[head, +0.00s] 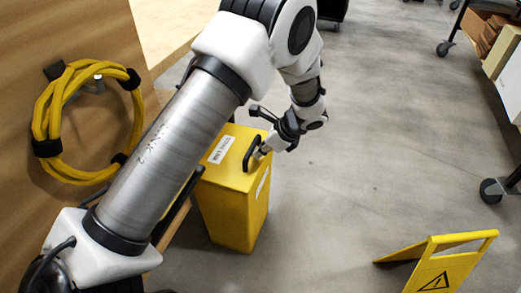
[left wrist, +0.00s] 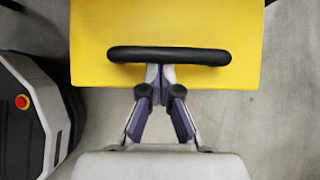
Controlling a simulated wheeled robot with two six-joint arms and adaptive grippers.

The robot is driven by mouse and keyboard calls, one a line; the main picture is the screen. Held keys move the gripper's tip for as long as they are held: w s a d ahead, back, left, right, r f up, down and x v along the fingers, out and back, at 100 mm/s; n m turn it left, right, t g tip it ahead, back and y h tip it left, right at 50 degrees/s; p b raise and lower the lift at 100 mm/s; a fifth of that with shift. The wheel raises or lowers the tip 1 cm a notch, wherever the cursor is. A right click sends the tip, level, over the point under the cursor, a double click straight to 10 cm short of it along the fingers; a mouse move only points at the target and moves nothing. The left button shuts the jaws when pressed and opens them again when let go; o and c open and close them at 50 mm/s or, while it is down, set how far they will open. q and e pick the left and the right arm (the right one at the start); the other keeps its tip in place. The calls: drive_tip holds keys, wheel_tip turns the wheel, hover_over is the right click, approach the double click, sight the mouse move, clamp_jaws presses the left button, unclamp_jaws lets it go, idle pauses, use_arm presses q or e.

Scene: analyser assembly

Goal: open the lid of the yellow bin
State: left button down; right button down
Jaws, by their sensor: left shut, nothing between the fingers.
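The yellow bin (head: 232,207) stands on the floor with its lid (head: 228,172) down. A black bar handle (head: 251,153) sits at the lid's right edge, and the handle also shows in the left wrist view (left wrist: 168,55) across the yellow lid (left wrist: 165,22). My left gripper (head: 261,153) is at the handle from the right side. In the left wrist view its fingers (left wrist: 158,84) are shut together, with the tips reaching to the bar and partly hidden by it. Nothing shows between them. My right gripper is in neither view.
A coiled yellow cable (head: 42,122) hangs on the wooden panel at left. A yellow warning sign (head: 446,268) stands at lower right. A wheeled cart (head: 508,85) is at the right edge. The floor right of the bin is clear.

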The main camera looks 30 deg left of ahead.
use_arm(q)
drive_tip(key=s+a+r+h+p, duration=0.1)
drive_tip(key=a+r+p, duration=0.4)
drive_tip(key=p, duration=0.7)
drive_tip(key=s+a+r+t+h+p, duration=0.1)
drive_tip(key=a+r+h+p, duration=0.3)
drive_tip(key=r+p, duration=0.3)
drive_tip(key=shift+s+a+r+p, duration=0.25)
drive_tip(key=shift+a+p, duration=0.5)
drive_tip(key=shift+p, duration=2)
